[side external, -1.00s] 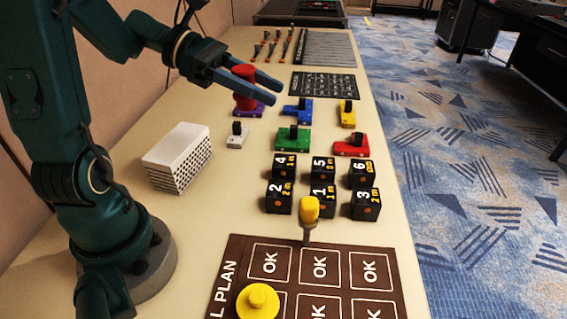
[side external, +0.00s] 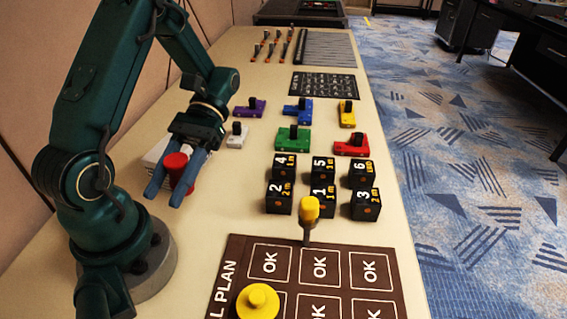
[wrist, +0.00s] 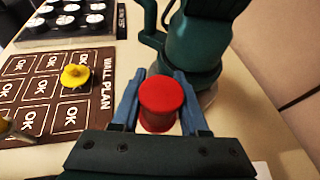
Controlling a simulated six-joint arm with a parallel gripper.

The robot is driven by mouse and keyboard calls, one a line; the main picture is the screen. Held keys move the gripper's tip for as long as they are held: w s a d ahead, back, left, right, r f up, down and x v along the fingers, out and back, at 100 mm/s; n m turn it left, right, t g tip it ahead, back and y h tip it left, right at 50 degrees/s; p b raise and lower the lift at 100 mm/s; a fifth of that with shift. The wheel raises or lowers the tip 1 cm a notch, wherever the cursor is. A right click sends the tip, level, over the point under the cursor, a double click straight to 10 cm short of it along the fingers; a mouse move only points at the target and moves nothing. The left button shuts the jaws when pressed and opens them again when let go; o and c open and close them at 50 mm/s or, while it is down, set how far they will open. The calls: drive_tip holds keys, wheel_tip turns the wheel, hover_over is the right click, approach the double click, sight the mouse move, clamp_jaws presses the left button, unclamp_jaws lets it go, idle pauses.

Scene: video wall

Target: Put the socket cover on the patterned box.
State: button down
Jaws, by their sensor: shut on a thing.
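The red socket cover (side external: 176,162), a cylinder with a wider flange, is held between the two blue fingers of my gripper (side external: 165,195). In the wrist view the cover (wrist: 160,100) stands between the fingers, its round top facing the camera. The white patterned box (side external: 154,153) is on the table near my arm's base, mostly hidden behind my gripper and the cover in the side view. The cover overlaps the box in that picture; whether they touch cannot be told.
Black numbered cubes (side external: 322,201) stand to the right, with coloured knobbed pieces (side external: 293,138) behind them. A brown wall-plan board (side external: 333,285) lies in front, with a yellow knobbed piece (side external: 258,301) and a yellow-handled tool (side external: 309,210). Bare table lies between box and board.

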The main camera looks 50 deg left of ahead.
drive_tip(key=s+a+r+m+t+y, duration=0.3)
drive_tip(key=a+r+m+y, duration=0.2)
drive_tip(key=a+m+y, duration=0.5)
drive_tip(key=s+a+r+m+t+y, duration=0.35)
drive_tip(key=a+r+m+y, duration=0.25)
drive_tip(key=a+m+y, duration=0.45)
hover_over(167, 138)
drive_tip(key=shift+n+h, duration=0.35)
wheel_tip(167, 138, down, 7)
drive_tip(key=shift+a, duration=0.1)
drive_tip(key=shift+f, duration=2)
drive_tip(key=shift+f, duration=0.15)
drive_tip(key=shift+c, duration=2.1)
unclamp_jaws()
